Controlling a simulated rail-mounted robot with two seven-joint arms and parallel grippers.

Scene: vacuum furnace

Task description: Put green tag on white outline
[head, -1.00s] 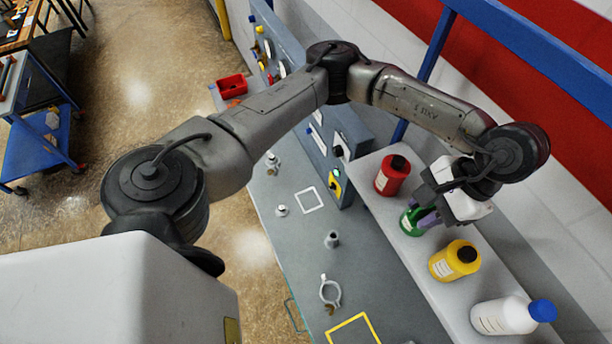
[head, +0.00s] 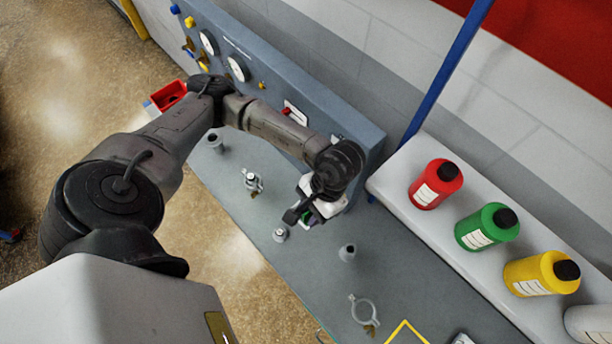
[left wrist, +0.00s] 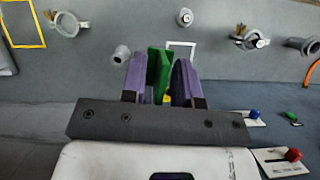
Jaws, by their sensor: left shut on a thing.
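My left gripper (head: 305,214) is over the grey bench top. It is shut on the green tag (head: 308,218), of which only a small part shows in the head view. In the left wrist view the tag (left wrist: 158,70) stands upright as a flat green plate between the purple fingers of my gripper (left wrist: 160,78). The white outline (left wrist: 181,44) shows on the bench just beyond the tag in that view, partly covered by the tag and a finger. In the head view the gripper hides the outline. My right gripper is not in view.
A shelf (head: 395,184) at right holds red (head: 428,190), green (head: 478,232) and yellow (head: 530,275) bottles. Metal fittings (head: 280,235) and a ring clamp (head: 364,310) stand on the bench near the gripper. A grey panel (head: 280,85) with gauges runs behind it.

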